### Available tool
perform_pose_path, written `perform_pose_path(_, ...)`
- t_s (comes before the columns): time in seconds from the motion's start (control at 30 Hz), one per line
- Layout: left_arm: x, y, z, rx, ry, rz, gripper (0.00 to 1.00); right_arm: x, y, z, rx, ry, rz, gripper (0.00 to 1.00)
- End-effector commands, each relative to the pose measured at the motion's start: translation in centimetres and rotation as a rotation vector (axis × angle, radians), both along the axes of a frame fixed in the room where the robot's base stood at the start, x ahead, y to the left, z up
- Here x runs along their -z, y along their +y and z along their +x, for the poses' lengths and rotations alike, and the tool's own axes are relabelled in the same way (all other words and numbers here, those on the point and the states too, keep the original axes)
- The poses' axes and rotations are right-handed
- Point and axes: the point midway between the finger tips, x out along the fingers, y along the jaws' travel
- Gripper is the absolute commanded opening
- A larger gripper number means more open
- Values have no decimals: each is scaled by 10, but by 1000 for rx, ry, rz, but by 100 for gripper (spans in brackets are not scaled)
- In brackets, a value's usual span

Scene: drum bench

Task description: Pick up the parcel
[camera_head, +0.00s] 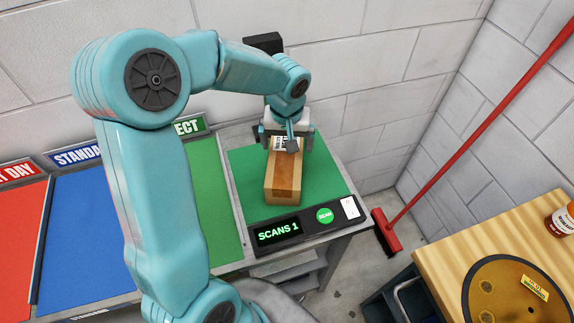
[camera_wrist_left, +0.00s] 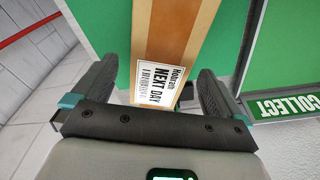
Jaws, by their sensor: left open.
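The parcel (camera_head: 284,176) is a brown cardboard box with a darker tape strip, lying on the green scanner mat (camera_head: 243,188). A white label on its far end reads NEXT DAY in the left wrist view, where the parcel (camera_wrist_left: 187,37) runs up between the fingers. My left gripper (camera_head: 289,143) is above the far end of the parcel, its fingers on either side. In the left wrist view the left gripper (camera_wrist_left: 155,85) is open, with gaps beside the box. My arm hides part of the far end. My right gripper is not in view.
A display (camera_head: 277,232) reading SCANS 1 and a green button (camera_head: 325,215) sit at the mat's front edge. Red (camera_head: 18,232), blue (camera_head: 80,240) and green (camera_head: 212,205) areas lie left. A red broom (camera_head: 388,232) leans right, near a wooden table (camera_head: 440,262).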

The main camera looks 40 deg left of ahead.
Motion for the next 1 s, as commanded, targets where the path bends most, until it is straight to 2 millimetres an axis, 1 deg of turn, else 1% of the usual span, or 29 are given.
perform_pose_path(0.13,12,2,2,0,2,-1,100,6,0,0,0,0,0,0)
perform_pose_path(0.3,42,7,5,-1,3,-1,100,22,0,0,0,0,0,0)
perform_pose_path(0.37,50,8,7,-1,1,-1,100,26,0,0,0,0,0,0)
perform_pose_path(0.43,53,9,7,-1,0,0,100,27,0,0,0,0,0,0)
perform_pose_path(0.6,52,8,7,-1,1,-1,100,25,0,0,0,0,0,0)
perform_pose_path(0.63,52,8,7,-1,1,-1,97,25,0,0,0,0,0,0)
perform_pose_path(0.67,51,8,7,-1,1,-1,87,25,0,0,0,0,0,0)
perform_pose_path(0.7,51,8,7,-1,1,-1,74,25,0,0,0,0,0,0)
perform_pose_path(0.77,51,8,7,-1,1,-1,54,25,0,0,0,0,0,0)
perform_pose_path(0.8,52,8,7,-1,1,-1,41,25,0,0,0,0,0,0)
perform_pose_path(0.83,52,8,7,-1,1,-1,32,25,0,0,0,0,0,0)
perform_pose_path(1.0,51,8,8,-1,-1,0,31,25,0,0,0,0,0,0)
